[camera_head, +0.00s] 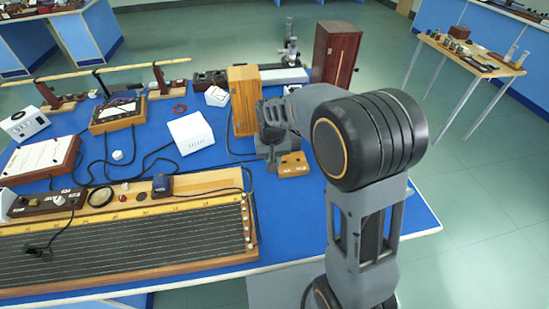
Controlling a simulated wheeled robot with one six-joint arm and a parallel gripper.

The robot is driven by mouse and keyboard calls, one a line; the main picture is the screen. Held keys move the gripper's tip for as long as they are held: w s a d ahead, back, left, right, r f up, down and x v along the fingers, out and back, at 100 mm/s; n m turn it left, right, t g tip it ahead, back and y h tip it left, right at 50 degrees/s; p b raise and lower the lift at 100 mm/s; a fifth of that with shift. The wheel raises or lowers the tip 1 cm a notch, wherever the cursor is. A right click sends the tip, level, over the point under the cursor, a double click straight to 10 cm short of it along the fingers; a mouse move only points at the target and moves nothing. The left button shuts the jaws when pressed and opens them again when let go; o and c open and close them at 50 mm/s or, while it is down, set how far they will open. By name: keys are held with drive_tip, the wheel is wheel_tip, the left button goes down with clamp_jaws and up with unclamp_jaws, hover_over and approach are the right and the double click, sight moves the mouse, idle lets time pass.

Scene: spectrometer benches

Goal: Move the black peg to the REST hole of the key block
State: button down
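A small yellow-orange wooden block (294,165), which looks like the key block, lies on the blue bench top (222,165) near its right side. Small marks show on its front, but they are too small to read, so I cannot tell which hole is REST. My gripper (274,163) points down at the block's left edge, close to it; I cannot tell whether they touch. Its fingers are small and dark, and their gap is unclear. I cannot make out the black peg; it may be hidden by the gripper or blend with it.
An upright wooden box (243,100) stands just behind my gripper, with a dark red cabinet (335,52) farther back. A white box (191,133) and a long wire board (130,235) lie left. Dark cables cross the bench. Bare blue surface lies in front of the block.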

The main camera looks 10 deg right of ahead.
drive_tip(key=shift+r+p, duration=0.7)
drive_tip(key=shift+r, duration=0.4)
drive_tip(key=w+d+f+m, duration=0.1)
drive_tip(key=w+d+f, duration=0.2)
drive_tip(key=d, duration=0.1)
drive_tip(key=w+d+f+m+b, duration=0.1)
drive_tip(key=w+d+f, duration=0.2)
drive_tip(key=d+f, duration=0.1)
drive_tip(key=w+d+f+m+b, duration=0.1)
drive_tip(key=w+d+f, duration=0.2)
drive_tip(key=d, duration=0.1)
drive_tip(key=shift+w+d+f+m, duration=0.15)
drive_tip(key=shift+w+m, duration=0.2)
drive_tip(key=shift+m, duration=0.05)
drive_tip(key=shift+w+d+r+m, duration=0.1)
drive_tip(key=shift+w+r+m, duration=0.15)
drive_tip(key=shift+w, duration=0.4)
drive_tip(key=shift+w+d+r+m, duration=0.1)
drive_tip(key=shift+w+r+m, duration=0.1)
drive_tip(key=shift+w, duration=0.4)
drive_tip(key=shift+f, duration=0.1)
drive_tip(key=shift+f+b, duration=2.05)
drive_tip(key=shift+f, duration=1)
